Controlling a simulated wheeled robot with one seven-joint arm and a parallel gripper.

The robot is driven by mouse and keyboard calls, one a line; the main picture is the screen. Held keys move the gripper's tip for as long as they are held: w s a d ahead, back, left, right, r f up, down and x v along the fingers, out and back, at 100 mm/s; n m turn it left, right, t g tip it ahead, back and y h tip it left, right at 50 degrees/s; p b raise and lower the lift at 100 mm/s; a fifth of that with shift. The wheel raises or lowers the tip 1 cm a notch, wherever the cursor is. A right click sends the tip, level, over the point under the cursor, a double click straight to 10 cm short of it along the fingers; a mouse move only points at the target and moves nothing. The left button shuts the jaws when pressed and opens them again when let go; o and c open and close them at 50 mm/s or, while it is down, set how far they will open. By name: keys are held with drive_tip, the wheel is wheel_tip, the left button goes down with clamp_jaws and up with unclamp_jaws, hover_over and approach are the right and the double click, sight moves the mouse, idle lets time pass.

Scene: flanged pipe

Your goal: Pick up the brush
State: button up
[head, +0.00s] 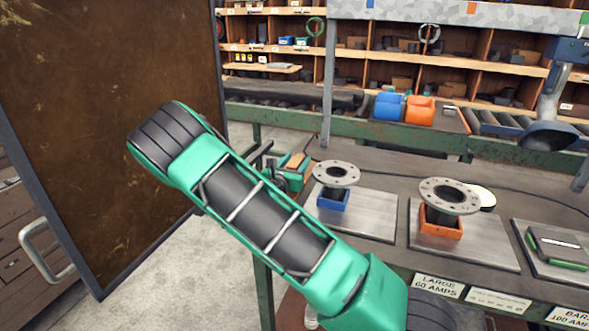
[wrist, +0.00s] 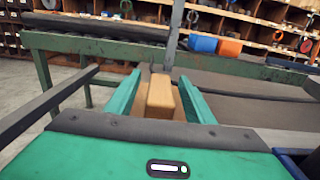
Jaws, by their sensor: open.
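The brush, seen as a tan wooden block (wrist: 160,97), lies near the left end of the workbench. It also shows in the head view as a small tan patch (head: 294,160). My gripper (wrist: 160,76) is open, with one green finger on each side of the block. A gap shows between the block and each finger in the wrist view. In the head view my gripper (head: 292,172) is small and partly behind my arm. No bristles can be made out.
Right of my gripper, a flanged pipe in a blue holder (head: 333,200) and another in an orange holder (head: 441,223) stand on metal plates. A dark cable (head: 420,172) crosses the bench. A brown panel (head: 90,130) stands at left. Shelves (head: 400,55) line the back.

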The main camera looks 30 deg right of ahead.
drive_tip(key=c, duration=1.2)
drive_tip(key=shift+o, duration=0.2)
